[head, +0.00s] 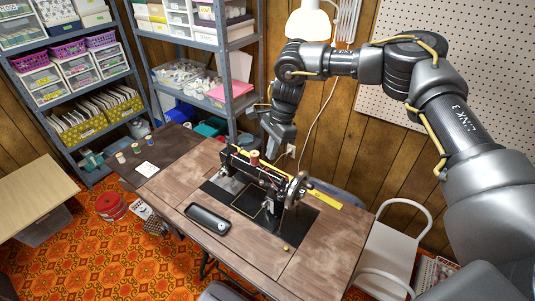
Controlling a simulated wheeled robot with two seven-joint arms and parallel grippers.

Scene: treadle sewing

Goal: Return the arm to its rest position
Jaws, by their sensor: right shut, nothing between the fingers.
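My right arm (430,70) comes in from the right, arches over the table and bends down at its far end. My right gripper (277,143) points down behind the sewing machine and is shut and empty. The black sewing machine (262,181) stands on the brown wooden table (305,262), with a handwheel at its right end and a red spool on top. The gripper appears apart from the machine, though the exact gap is hard to tell. My left gripper is out of view.
A black oblong tray (207,217) lies on the table's front left. Loaded metal shelves (195,60) stand behind. A white chair (390,245) is at right, near a pegboard wall (500,60).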

